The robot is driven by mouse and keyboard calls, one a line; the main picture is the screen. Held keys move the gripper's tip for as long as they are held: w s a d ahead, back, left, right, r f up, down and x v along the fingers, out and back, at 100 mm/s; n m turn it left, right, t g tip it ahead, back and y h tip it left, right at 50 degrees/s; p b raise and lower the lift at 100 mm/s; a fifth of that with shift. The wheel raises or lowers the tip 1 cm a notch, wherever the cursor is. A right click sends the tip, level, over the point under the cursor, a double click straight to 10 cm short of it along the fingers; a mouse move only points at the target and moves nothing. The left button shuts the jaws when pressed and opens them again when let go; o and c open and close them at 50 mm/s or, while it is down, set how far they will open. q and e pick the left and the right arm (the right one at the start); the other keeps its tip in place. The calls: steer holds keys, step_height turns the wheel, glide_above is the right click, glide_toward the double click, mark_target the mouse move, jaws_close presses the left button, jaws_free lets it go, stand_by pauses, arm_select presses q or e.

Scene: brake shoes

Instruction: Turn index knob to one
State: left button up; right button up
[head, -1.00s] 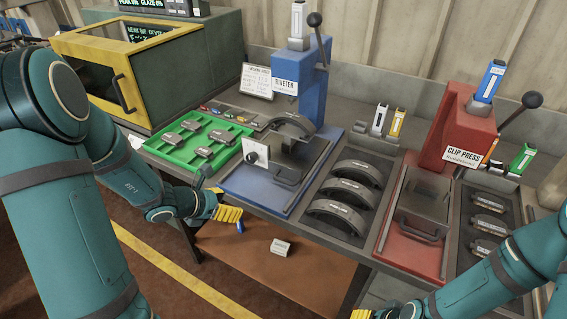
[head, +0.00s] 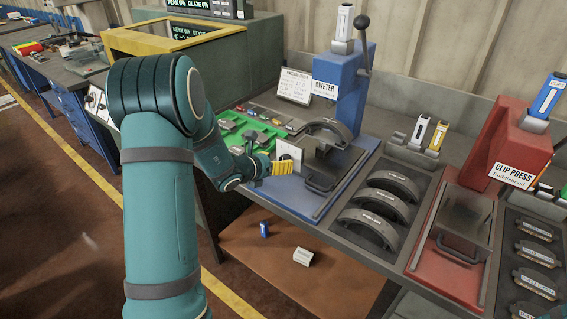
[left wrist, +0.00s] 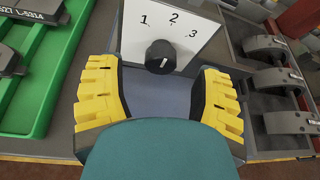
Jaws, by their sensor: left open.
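The index knob (left wrist: 161,57) is black and round, on a white plate (left wrist: 190,25) marked 1, 2 and 3. A short white mark shows on the knob; I cannot tell surely which number it points to. In the head view the plate (head: 290,149) stands at the left front of the blue riveter (head: 338,90), with the knob (head: 284,158) partly behind my fingers. My left gripper (head: 281,168) has yellow fingers and is at the plate. In the left wrist view, the gripper (left wrist: 159,100) is open, its fingers apart on either side below the knob, not visibly touching it. My right gripper is out of view.
A green tray (head: 226,141) with brake pads lies left of the plate. Curved brake shoes (head: 369,221) lie in a tray to the right, then the red clip press (head: 500,140). A lower shelf (head: 330,280) holds a blue item (head: 264,229) and a small card (head: 303,257).

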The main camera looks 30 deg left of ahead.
arm_select(q)
steer(key=shift+x, duration=1.55)
jaws_close()
